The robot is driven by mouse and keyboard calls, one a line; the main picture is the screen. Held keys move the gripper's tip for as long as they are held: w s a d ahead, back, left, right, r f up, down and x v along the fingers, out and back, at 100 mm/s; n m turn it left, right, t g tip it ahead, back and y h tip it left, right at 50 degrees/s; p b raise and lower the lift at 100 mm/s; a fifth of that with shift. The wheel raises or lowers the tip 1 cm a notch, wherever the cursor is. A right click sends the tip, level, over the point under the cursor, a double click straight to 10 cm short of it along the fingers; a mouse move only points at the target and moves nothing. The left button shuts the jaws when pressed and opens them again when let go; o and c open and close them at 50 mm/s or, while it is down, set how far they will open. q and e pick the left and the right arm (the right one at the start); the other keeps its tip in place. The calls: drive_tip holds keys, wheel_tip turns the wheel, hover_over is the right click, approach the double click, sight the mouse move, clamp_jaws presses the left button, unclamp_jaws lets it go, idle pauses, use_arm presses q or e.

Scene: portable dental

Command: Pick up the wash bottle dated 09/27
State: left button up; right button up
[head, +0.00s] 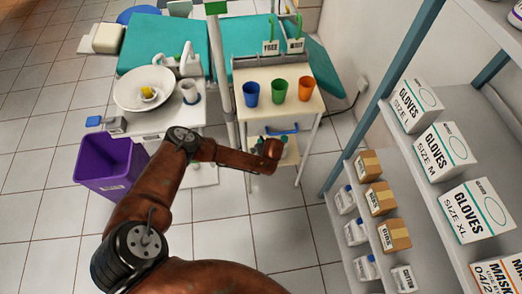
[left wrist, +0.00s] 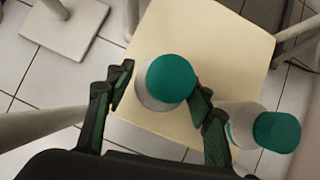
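Two wash bottles with white bodies and teal caps stand on a cream shelf (left wrist: 215,40) in the left wrist view. The nearer-to-centre bottle (left wrist: 151,97) lies between the fingers of my left gripper (left wrist: 162,86). The fingers are apart; the right one is close to the bottle, and contact cannot be told. The second bottle (left wrist: 243,126) stands to the right, outside the right finger. No date is readable on either. In the head view my left arm reaches down to the lower part of the small cart (head: 266,77), and its wrist hides the gripper. My right gripper is not in view.
Blue (head: 251,93), green (head: 279,91) and orange (head: 306,89) cups stand on the cart's top. A shelf rack with glove boxes (head: 443,148) is at the right. A purple bin (head: 104,164) and a sink (head: 127,92) are at the left.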

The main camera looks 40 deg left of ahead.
use_arm(q)
drive_tip(key=c, duration=1.1)
drive_tip(key=shift+r, duration=0.1)
